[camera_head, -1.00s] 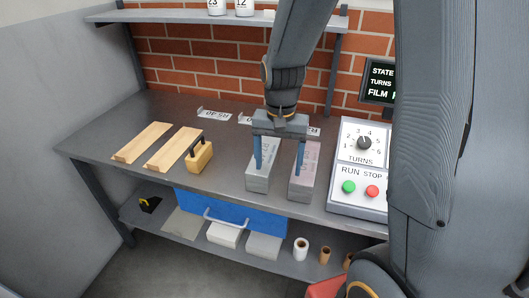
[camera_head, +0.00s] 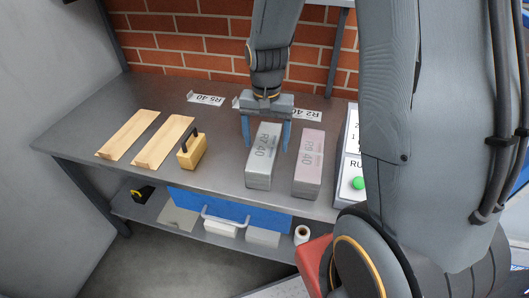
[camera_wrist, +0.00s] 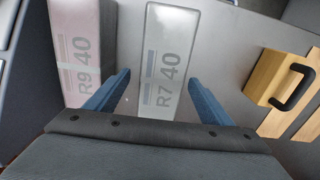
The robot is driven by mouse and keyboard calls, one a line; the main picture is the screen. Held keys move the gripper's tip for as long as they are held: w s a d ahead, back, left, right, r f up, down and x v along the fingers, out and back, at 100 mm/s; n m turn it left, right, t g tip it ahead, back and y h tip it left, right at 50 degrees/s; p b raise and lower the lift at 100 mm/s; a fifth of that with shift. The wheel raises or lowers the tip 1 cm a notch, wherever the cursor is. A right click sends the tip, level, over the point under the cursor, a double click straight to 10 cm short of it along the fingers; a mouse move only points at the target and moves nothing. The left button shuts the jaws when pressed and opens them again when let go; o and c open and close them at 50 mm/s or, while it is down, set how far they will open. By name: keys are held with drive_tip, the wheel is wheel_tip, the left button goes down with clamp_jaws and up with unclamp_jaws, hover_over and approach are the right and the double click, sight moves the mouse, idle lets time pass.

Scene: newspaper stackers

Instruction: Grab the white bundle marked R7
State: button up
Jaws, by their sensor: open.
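The white bundle marked R7 40 (camera_head: 261,165) lies on the grey bench, long side toward the front edge. In the wrist view the R7 bundle (camera_wrist: 170,45) shows its label between my fingers. My gripper (camera_head: 267,143) is open, with one blue finger on each side of the far part of this bundle. In the wrist view my gripper (camera_wrist: 160,77) has its right fingertip close to the bundle's edge and its left one a little apart. Whether the fingers touch it or how low they are, I cannot tell.
A pinkish bundle marked R9 40 (camera_head: 309,165) lies close on the right, near one finger's side. A wooden block with a black handle (camera_head: 192,150) and two wooden boards (camera_head: 128,136) are left. A control box (camera_head: 352,160) stands right. Bench between block and R7 is clear.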

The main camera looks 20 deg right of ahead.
sight(265, 145)
drive_tip(key=shift+w+a+f+p, duration=0.15)
drive_tip(key=shift+f+p, duration=0.35)
drive_tip(key=shift+f, duration=1.65)
drive_tip(key=shift+w, duration=0.1)
clamp_jaws()
drive_tip(key=shift+r, duration=0.1)
